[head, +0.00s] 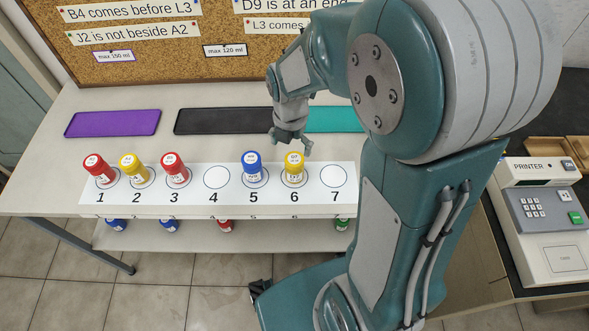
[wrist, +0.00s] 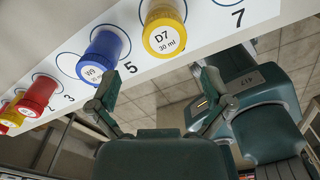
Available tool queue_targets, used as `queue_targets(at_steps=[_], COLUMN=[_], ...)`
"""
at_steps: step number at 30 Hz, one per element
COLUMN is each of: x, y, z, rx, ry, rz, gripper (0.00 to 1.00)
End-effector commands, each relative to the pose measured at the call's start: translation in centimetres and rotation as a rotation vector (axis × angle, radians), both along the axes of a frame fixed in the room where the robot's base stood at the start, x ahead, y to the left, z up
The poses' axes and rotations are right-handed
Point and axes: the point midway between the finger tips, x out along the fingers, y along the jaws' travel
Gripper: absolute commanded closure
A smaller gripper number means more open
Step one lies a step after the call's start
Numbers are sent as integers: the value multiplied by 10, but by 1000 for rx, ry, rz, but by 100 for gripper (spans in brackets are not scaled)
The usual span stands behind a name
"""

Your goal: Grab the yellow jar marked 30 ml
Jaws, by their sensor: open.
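The yellow jar marked D7 30 ml (wrist: 163,33) stands upright on spot 6 of the numbered strip; it also shows in the head view (head: 293,170). My gripper (head: 291,142) is above and just behind this jar in the head view. In the wrist view my gripper (wrist: 154,95) has its two fingers spread apart with nothing between them. The yellow jar is beyond the fingertips, apart from them. Another yellow jar (head: 132,168) stands on spot 2; I cannot read its volume.
A blue jar (head: 253,168) stands on spot 5, close beside the 30 ml jar. Red jars stand on spots 1 (head: 99,170) and 3 (head: 176,169). Spots 4 and 7 are empty. Purple (head: 112,123), black (head: 222,121) and teal (head: 335,119) mats lie behind. Several jars sit on a lower shelf.

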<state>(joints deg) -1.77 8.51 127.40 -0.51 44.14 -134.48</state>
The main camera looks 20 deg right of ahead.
Motion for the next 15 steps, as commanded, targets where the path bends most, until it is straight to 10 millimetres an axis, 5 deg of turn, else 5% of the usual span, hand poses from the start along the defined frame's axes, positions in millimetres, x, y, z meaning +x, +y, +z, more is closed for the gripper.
queue_targets(at_steps=[15], x=[-1], y=[-8], z=[-67], rx=[7], ry=[4], rz=[-4], gripper=[0])
